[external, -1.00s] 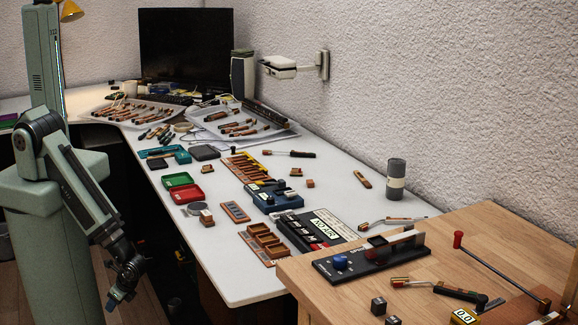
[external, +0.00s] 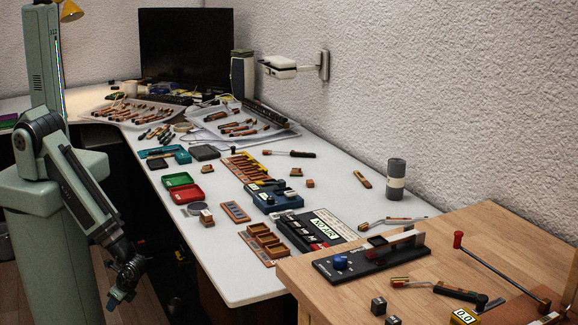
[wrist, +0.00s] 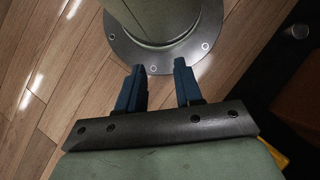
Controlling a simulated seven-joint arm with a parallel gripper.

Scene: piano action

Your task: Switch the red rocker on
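My gripper (external: 120,296) hangs low at the left in the external view, off the front edge of the white table and below its top. In the wrist view my gripper (wrist: 159,88) has its two blue fingers apart with nothing between them, over the wooden floor. A black unit with a lit display (external: 326,224) stands on the table, far to the right of my gripper. A small red strip shows beside its light keys, too small to identify.
The white table (external: 228,275) carries red and green trays (external: 185,194), a blue device (external: 275,197) and wooden holders.

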